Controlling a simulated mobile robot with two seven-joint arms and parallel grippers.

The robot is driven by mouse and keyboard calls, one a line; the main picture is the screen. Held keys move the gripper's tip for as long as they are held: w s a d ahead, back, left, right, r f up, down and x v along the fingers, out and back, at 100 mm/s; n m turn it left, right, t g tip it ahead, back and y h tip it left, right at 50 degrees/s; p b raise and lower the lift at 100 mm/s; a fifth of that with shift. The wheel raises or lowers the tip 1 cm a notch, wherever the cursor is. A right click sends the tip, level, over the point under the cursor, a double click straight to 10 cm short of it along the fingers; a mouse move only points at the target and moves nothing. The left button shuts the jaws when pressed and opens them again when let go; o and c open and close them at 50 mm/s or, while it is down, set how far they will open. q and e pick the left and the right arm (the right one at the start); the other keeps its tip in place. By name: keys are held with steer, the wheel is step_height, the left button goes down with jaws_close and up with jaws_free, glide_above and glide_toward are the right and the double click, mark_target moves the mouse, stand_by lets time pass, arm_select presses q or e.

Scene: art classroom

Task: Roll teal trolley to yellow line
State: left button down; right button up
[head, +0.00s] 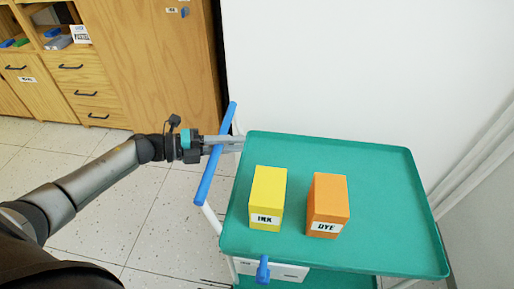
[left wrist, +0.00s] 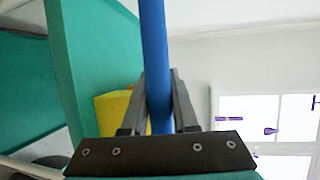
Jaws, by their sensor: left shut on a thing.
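The teal trolley (head: 380,180) stands at the right of the head view, with its blue push handle (head: 208,172) along its left side. Its teal tray edge (left wrist: 62,60) also shows in the left wrist view. My left gripper (head: 226,141) is shut on the blue handle (left wrist: 153,50), with one finger on either side of the bar. A yellow INK box (head: 268,192) and an orange DYE box (head: 328,200) stand upright on the top tray. No yellow line shows in either view. My right gripper is not in view.
A wooden cabinet (head: 170,60) with drawers stands at the back left. A white wall (head: 340,60) is close behind the trolley. Pale tiled floor (head: 130,210) is clear left of the trolley. A small blue part (head: 263,268) sticks out at the trolley's front edge.

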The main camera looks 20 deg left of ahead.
arm_select(q)
steer(key=s+a+b, duration=0.2)
steer(key=a, duration=0.8)
steer(key=shift+s, duration=0.4)
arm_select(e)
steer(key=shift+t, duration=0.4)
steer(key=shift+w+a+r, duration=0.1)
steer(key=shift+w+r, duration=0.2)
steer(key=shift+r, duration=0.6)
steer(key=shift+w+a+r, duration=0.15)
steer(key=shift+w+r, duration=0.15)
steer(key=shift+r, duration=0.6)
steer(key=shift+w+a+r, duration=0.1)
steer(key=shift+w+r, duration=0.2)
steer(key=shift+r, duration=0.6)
arm_select(q)
steer(key=c, duration=0.7)
jaws_free()
steer(key=shift+p+v, duration=0.6)
steer(key=shift+v, duration=7.05)
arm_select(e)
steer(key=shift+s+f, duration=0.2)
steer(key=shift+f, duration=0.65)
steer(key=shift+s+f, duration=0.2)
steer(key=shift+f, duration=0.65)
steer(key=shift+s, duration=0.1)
